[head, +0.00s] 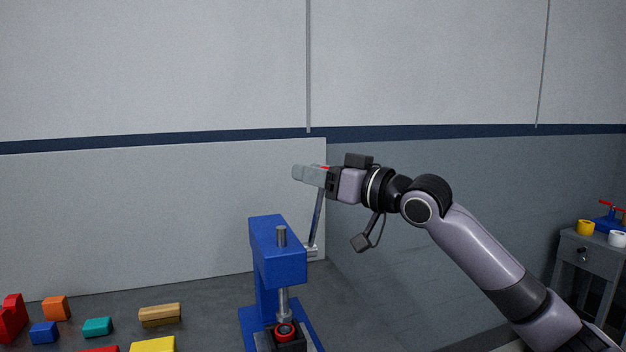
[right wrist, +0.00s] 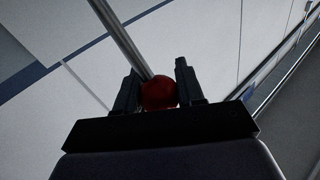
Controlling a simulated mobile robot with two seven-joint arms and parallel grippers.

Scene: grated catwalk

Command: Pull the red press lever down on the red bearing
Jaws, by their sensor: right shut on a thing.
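A blue press (head: 277,252) stands on the grey bench. Its steel lever (head: 317,219) rises from the right side of the press head, and the lever is up. The lever's red knob (right wrist: 158,93) sits between the fingers of my right gripper (right wrist: 160,90) in the right wrist view. In the head view my right gripper (head: 309,175) is shut on the knob, which the fingers mostly hide. The red bearing (head: 285,331) sits in a dark holder (head: 289,345) under the steel ram (head: 283,303), which appears close above it. My left gripper is not in view.
Several coloured blocks lie on the bench at the left, among them a teal block (head: 97,327) and a wooden block (head: 160,315). A pale panel (head: 150,220) stands behind the bench. A grey side table (head: 592,250) with small items stands at the far right.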

